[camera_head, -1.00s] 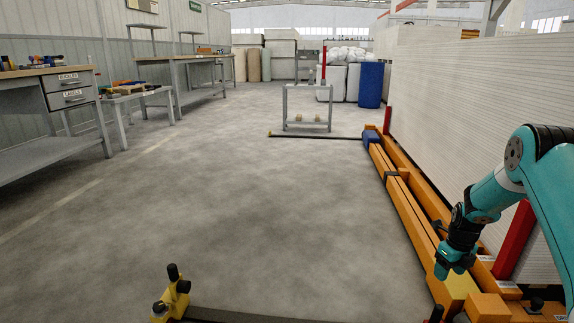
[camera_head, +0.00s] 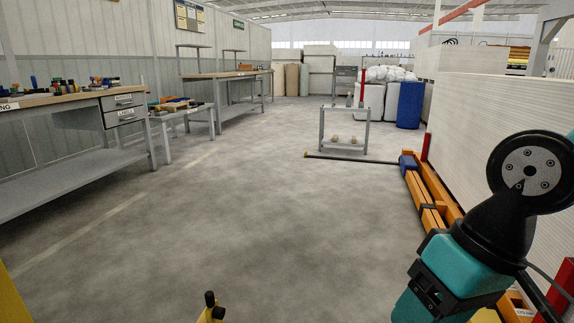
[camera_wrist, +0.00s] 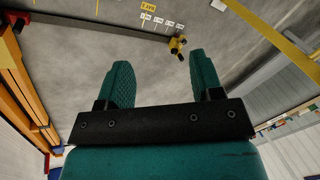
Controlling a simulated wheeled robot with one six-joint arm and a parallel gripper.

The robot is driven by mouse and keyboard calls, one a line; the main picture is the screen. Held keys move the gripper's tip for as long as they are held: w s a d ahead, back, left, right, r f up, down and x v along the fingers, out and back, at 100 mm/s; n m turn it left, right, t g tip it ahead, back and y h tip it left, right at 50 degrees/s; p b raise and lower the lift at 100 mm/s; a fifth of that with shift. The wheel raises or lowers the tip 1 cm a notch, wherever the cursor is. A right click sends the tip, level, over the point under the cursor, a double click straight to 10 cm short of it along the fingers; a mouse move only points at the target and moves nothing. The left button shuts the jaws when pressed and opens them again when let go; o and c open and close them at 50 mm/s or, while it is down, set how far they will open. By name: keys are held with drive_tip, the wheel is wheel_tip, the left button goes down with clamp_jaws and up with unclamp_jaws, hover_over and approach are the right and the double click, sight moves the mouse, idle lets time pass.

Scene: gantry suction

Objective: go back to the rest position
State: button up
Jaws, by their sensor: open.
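My gripper (camera_wrist: 164,84) shows in the wrist view with its two teal fingers apart and nothing between them. Grey floor lies beyond the fingertips. In the head view my teal and black arm fills the lower right, close to the camera, and the fingertips cannot be made out there. A small yellow and black fitting (camera_wrist: 177,45) shows past the fingers in the wrist view, apart from them. It also shows at the bottom edge of the head view (camera_head: 211,308).
An orange beam (camera_head: 426,203) runs along the right, beside a tall white panel stack (camera_head: 478,130). A grey rack (camera_head: 343,131) stands on the floor ahead. Workbenches (camera_head: 75,168) line the left wall. The middle floor is clear.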

drive_tip(key=s+r+n+p, duration=0.1)
drive_tip(key=s+r+p, duration=0.1)
drive_tip(key=r+p, duration=1.7)
drive_tip(key=s+r+n+p, duration=0.1)
drive_tip(key=r+p, duration=1.8)
drive_tip(key=r, duration=0.1)
drive_tip(key=shift+s+a+n, duration=0.4)
